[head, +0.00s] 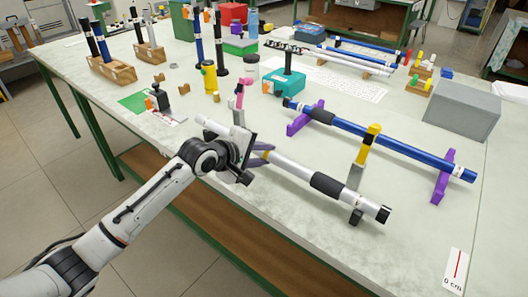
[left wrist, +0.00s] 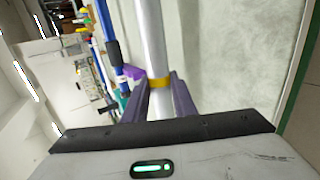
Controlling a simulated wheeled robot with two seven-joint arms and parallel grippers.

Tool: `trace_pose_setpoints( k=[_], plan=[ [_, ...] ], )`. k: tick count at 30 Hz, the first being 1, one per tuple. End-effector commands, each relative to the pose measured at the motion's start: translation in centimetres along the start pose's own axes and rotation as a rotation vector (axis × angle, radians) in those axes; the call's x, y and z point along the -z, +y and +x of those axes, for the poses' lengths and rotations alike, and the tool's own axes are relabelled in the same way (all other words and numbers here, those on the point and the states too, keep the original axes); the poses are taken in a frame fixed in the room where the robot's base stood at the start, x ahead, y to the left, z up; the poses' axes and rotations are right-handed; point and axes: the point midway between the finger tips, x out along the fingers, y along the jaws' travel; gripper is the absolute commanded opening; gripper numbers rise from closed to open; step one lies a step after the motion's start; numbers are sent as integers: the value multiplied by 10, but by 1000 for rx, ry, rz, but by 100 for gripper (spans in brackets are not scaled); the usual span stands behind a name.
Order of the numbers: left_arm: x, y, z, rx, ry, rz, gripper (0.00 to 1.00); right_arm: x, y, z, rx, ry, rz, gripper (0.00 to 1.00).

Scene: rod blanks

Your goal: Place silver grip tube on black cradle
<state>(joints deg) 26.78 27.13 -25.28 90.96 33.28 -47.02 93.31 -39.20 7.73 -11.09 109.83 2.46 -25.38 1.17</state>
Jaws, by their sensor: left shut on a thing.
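The silver grip tube (head: 290,168), with a black grip sleeve (head: 327,184) and dark end, lies slantwise near the table's front edge. My left gripper (head: 262,153) is shut on its bare silver part. In the left wrist view the tube (left wrist: 152,45) runs between the two fingers (left wrist: 160,98), by a yellow band (left wrist: 158,82). A black foot (head: 356,216), perhaps part of the black cradle, shows below the tube's right end. A grey post with a yellow top (head: 369,143) rises behind the tube there. I cannot tell whether tube and foot touch. My right gripper is not in view.
A blue tube (head: 395,144) rests on purple supports (head: 443,177) behind the silver tube. A pink-topped post (head: 239,100) stands close behind my left gripper. A grey box (head: 462,110) is at right. The table's front right is mostly clear, with a scale card (head: 454,270).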

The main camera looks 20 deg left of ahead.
Motion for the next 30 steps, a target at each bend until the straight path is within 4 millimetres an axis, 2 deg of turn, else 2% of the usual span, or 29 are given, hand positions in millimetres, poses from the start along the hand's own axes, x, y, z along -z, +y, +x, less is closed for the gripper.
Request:
trace_pose_setpoints(
  k=[2, 3, 6, 15, 19, 23, 30],
  plan=[
    [0, -2, 1, 0, 0, -2, 0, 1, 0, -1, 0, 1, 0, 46],
    [0, -2, 1, 0, 0, -1, 30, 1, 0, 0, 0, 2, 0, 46],
    [0, -2, 1, 0, 0, -1, 43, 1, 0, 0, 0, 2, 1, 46],
    [0, 0, 0, -2, 0, 0, 43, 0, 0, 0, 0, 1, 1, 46],
    [0, 7, -7, -3, 0, 1, 43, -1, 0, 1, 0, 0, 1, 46],
    [0, 6, -31, -1, -1, 1, 43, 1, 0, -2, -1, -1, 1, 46],
    [0, 6, -84, -1, 0, 0, 43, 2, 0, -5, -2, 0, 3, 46]
  ],
)
